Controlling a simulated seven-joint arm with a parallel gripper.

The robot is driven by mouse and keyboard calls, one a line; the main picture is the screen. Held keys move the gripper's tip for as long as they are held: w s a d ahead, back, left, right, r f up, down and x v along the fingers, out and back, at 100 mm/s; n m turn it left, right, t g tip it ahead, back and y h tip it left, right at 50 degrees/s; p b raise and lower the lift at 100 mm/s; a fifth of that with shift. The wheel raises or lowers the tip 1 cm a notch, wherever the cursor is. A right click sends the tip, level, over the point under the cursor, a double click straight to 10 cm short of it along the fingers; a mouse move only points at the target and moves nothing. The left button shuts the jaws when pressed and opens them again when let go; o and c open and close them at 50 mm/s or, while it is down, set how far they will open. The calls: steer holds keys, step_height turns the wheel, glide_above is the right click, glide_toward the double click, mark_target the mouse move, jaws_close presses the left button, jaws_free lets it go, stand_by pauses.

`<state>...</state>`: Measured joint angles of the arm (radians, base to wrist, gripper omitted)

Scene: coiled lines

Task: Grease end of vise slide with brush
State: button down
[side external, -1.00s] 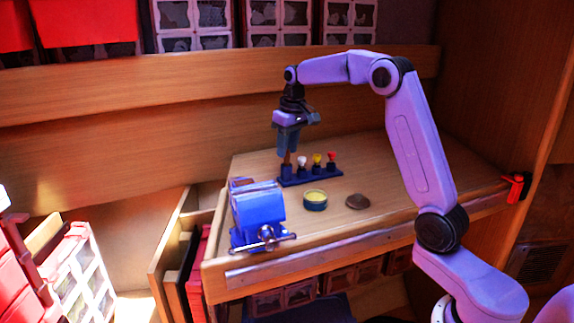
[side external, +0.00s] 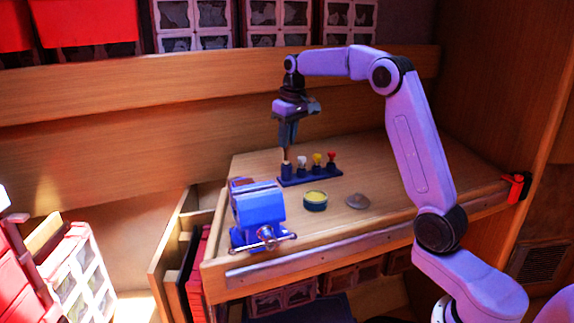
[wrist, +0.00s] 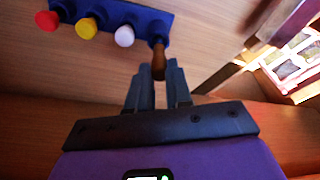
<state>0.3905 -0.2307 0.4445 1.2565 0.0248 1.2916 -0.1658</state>
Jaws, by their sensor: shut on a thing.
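My gripper (side external: 287,146) points down over the left end of a dark blue rack (side external: 318,178). It is shut on the brown handle of a brush (wrist: 158,64), which shows between the fingers in the wrist view. The brush's lower part is hidden in the rack's end holder. A blue vise (side external: 258,207) with a metal screw and handle stands at the table's left front. An open tin of yellow grease (side external: 315,199) sits right of the vise, clear of the gripper.
White (side external: 302,161), yellow (side external: 317,159) and red (side external: 332,157) topped items stand in the rack beside the brush. A round brown lid (side external: 357,201) lies right of the tin. The wooden table (side external: 400,185) is bare to the right. A red clamp (side external: 515,188) sits on its right edge.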

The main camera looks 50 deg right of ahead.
steer(key=shift+r, duration=1.95)
steer(key=s+a+r+g+h, duration=0.15)
steer(key=s+a+g, duration=0.35)
steer(key=s, duration=0.6)
steer(key=shift+t+y, duration=0.25)
steer(key=shift+t, duration=0.25)
steer(key=shift+w+a+f, duration=0.1)
steer(key=shift+a+f, duration=0.05)
steer(key=shift+f, duration=1.25)
steer(key=shift+w+a+f, duration=0.1)
steer(key=shift+a+f, duration=0.05)
steer(key=shift+f, duration=1.25)
steer(key=shift+f, duration=0.55)
steer(key=s+v, duration=0.1)
steer(key=v, duration=0.5)
steer(key=shift+d+r, duration=0.25)
steer(key=shift+r, duration=0.3)
steer(key=shift+s, duration=0.1)
